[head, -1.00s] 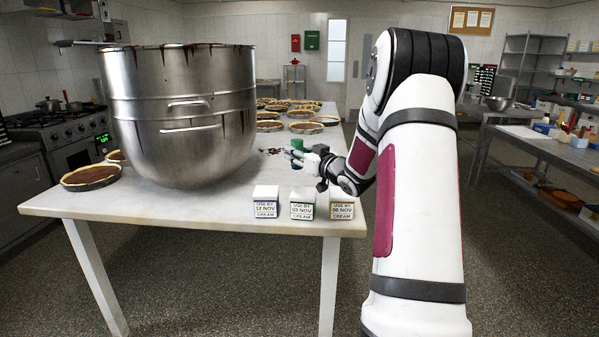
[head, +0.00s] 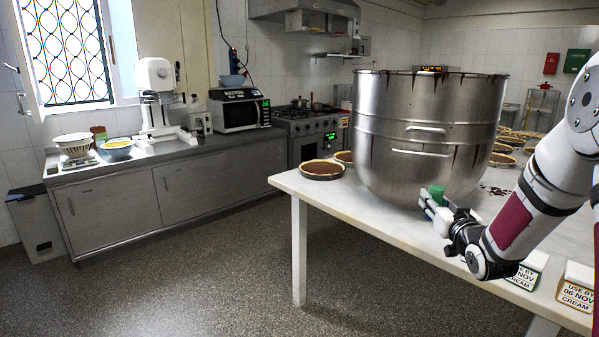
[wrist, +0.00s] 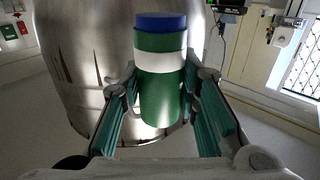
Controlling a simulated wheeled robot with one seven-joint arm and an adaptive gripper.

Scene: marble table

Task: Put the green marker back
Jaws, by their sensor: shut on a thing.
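Whether the marker's bottom touches anything is hidden.
The bowl stands on the marble table (head: 330,192), close behind my gripper. A pie (head: 321,170) sits at the table's left corner. Cream cartons (head: 575,290) stand at the front right, partly behind my arm. The floor (head: 190,285) at left is open. A counter (head: 150,165) runs along the wall.

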